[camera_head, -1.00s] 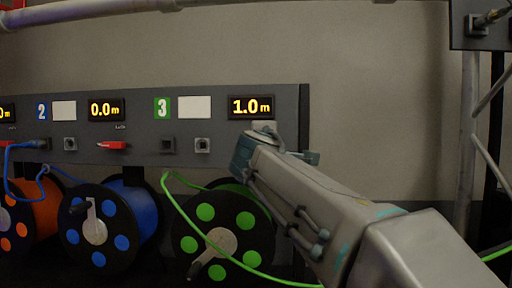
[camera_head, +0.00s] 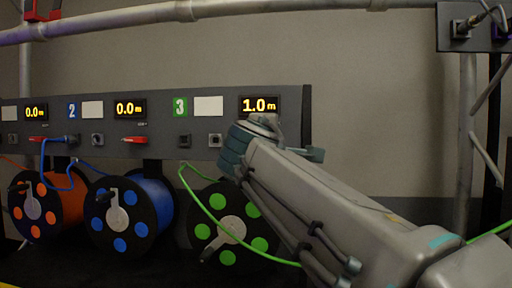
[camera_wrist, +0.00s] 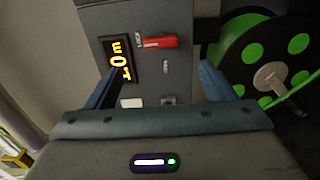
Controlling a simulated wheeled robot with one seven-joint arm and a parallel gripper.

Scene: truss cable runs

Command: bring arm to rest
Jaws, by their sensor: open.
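My arm reaches in from the lower right in the head view, and my gripper (camera_head: 262,128) is in front of the panel's right end, below the 1.0 m display (camera_head: 260,106). In the wrist view my gripper (camera_wrist: 158,72) has its two fingers wide apart, with nothing between them. Beyond the fingers are the grey panel (camera_wrist: 185,18), a red part (camera_wrist: 160,41) and the same display, turned on its side. The arm hides part of the panel and the green reel (camera_head: 206,232).
An orange reel (camera_head: 66,202) and a blue reel (camera_head: 154,202) hang left of the green one. A green cable (camera_head: 205,208) runs from the panel behind my arm. A pipe (camera_head: 130,17) crosses above. A socket box (camera_head: 450,38) is at upper right. Bare wall lies between.

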